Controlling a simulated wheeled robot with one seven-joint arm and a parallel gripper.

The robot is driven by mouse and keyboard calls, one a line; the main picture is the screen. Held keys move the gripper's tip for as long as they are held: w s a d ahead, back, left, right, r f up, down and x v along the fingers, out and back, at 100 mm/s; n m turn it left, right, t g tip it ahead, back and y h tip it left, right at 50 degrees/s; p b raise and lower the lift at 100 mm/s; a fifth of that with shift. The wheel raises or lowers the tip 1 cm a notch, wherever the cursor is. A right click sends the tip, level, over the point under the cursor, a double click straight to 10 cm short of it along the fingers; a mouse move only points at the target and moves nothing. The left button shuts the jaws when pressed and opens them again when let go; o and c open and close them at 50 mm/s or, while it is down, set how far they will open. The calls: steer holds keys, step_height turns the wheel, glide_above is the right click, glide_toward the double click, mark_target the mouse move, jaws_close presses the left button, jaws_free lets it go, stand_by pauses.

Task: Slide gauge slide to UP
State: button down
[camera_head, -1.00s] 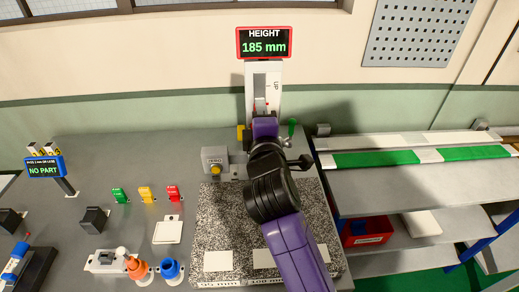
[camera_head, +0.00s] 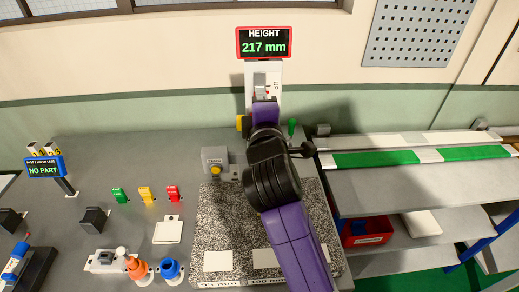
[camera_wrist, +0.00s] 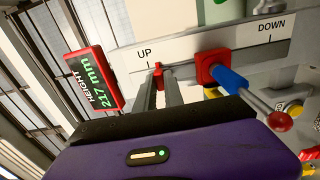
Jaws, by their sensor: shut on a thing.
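The height gauge's white column (camera_head: 276,68) stands at the back of the bench, with an UP label near its top. In the wrist view its scale plate (camera_wrist: 205,48) reads UP at left and DOWN at right. My gripper (camera_wrist: 162,76) is shut on the gauge slide, whose red part (camera_wrist: 158,72) shows between the fingertips close to the UP mark. The fingers hide much of the slide. In the head view my gripper (camera_head: 260,82) is in front of the upper column. The height display (camera_head: 263,42) reads 217 mm.
A red block (camera_wrist: 208,67) with a blue lever sits toward DOWN on the plate. A grey ZERO box (camera_head: 215,158) with a yellow button stands left of my arm. A speckled granite plate (camera_head: 215,215) lies below. Shelves (camera_head: 400,190) stand at right.

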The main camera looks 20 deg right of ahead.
steer(key=shift+r, duration=0.55)
steer(key=shift+r, duration=0.25)
steer(key=c, duration=1.2)
jaws_free()
steer(key=shift+c, duration=0.2)
steer(key=shift+f, duration=0.1)
steer(key=shift+v, duration=3.05)
